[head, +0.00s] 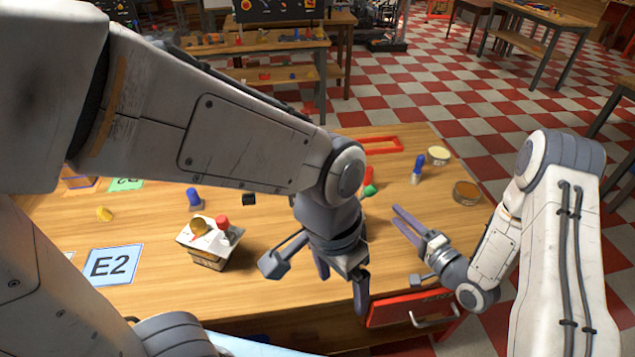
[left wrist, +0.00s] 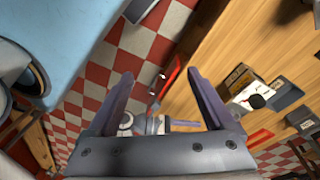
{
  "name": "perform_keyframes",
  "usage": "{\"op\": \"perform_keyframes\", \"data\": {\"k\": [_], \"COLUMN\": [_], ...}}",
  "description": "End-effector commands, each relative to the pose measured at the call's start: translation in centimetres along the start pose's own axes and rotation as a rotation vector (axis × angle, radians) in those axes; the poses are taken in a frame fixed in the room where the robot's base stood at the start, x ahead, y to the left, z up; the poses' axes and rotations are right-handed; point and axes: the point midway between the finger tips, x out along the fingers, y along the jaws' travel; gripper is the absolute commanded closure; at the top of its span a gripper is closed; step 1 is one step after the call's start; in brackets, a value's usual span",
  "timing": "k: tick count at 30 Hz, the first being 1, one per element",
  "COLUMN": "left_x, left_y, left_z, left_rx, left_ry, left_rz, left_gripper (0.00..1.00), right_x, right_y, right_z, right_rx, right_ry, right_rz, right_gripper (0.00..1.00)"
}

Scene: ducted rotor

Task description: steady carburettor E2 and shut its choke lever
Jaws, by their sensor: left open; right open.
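A small pale-topped block-like unit (head: 207,258), apparently carburettor E2, stands on the wooden table just right of the blue E2 card (head: 112,265). A brass round part (head: 200,226) and a red knob (head: 222,223) sit on its top. I cannot make out which part is the choke lever or its position. My left gripper (head: 341,288) is open and empty, pointing down near the table's front edge, right of the unit and apart from it. It also shows open in the left wrist view (left wrist: 160,98). My right gripper (head: 397,214) is open and empty, farther right.
A red drawer (head: 405,308) with a handle is at the table's front right. Blue pegs (head: 194,198) (head: 418,168), a black cube (head: 249,199), round tins (head: 467,193) and a red frame (head: 382,145) stand around. My left arm hides part of the table.

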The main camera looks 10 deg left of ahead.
Motion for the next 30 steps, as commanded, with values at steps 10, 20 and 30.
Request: {"op": "perform_keyframes", "data": {"k": [10,20,30], "left_x": [2.4,5.0,7.8], "left_y": [-13.1,-25.5,-27.3], "left_z": [-12.2,-14.8,-15.5], "left_rx": [0.119,0.205,0.222], "left_ry": [0.174,0.287,0.298], "left_rz": [0.043,-0.039,-0.054], "left_gripper": [0.14,0.14,0.14], "right_x": [0.1,0.1,0.2], "right_y": [0.0,0.0,0.0], "right_z": [0.1,0.1,0.2], "right_rx": [-0.002,-0.002,-0.002], "right_ry": [-0.001,-0.002,-0.004], "right_rz": [0.001,0.001,0.001], "right_gripper": [0.50,0.50,0.50]}}
